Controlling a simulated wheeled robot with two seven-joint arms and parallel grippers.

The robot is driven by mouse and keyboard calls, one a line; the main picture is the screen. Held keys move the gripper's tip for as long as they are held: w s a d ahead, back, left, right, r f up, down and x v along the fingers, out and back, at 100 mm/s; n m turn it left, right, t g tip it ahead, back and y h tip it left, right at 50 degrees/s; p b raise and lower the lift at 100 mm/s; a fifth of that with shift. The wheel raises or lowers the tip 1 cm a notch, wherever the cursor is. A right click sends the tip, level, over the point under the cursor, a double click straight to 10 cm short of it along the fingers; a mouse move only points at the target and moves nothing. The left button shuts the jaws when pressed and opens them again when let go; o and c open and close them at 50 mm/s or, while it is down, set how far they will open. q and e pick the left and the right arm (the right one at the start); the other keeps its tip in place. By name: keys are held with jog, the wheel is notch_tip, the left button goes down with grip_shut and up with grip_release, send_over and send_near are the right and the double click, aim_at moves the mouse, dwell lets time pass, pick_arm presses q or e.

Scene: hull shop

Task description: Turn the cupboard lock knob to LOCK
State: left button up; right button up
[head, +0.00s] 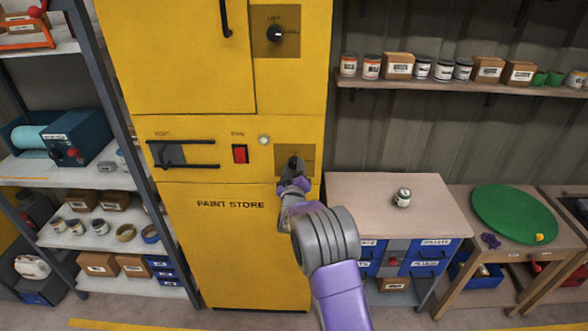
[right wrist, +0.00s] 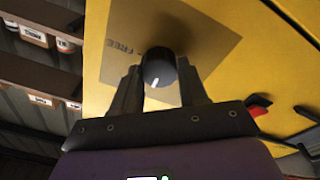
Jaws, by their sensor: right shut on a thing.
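The yellow cupboard (head: 235,240), lettered PAINT STORE, stands in the middle of the head view. It carries a dark knob on a brown plate at the top (head: 275,33) and a second, lower plate (head: 309,154) at mid height. My right gripper (head: 294,178) is at the lower plate and mostly hides its knob. In the right wrist view my fingers are shut on the black knob (right wrist: 158,67), one on each side. A short white mark shows on the knob's face. The word FREE is on the plate (right wrist: 185,32) left of it; LOCK is not readable there. My left gripper is not in view.
Left of the lower knob are a red switch (head: 240,153), a round pale lamp (head: 264,140) and bar handles (head: 185,141). A wooden-topped cabinet (head: 350,190) with a can on it stands close to the right. A loaded shelf rack (head: 75,175) stands left.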

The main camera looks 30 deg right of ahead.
jog(key=o, duration=1)
jog(key=shift+o, duration=0.2)
jog(key=v, duration=0.7)
jog(key=shift+s, duration=0.25)
jog(key=shift+a, duration=0.15)
jog(key=s+a+f+g+y, duration=0.2)
jog(key=s+a+f+y, duration=0.15)
jog(key=f, duration=0.55)
jog(key=s+a+f+g+y, duration=0.2)
jog(key=s+a+f+g, duration=0.15)
jog(key=f, duration=0.65)
jog(key=s+a+f+g+y, duration=0.25)
jog(key=a+f, duration=0.25)
jog(key=f, duration=0.4)
jog(key=s+a+f+m+g+y, duration=0.1)
jog(key=s+a+f+g+y, duration=0.1)
jog(key=s, duration=0.5)
jog(key=s+a+f+m+g+y, duration=0.1)
jog(key=s+a+f+g+y, duration=0.1)
jog(key=s+a, duration=0.5)
jog(key=s+a+f+m+g+y, duration=0.1)
jog(key=s+a+f+g+y, duration=0.1)
jog(key=s+a+f, duration=0.3)
jog(key=s+g, duration=0.1)
jog(key=s, duration=0.3)
jog(key=shift+f+g, duration=0.2)
jog(key=shift+g, duration=0.1)
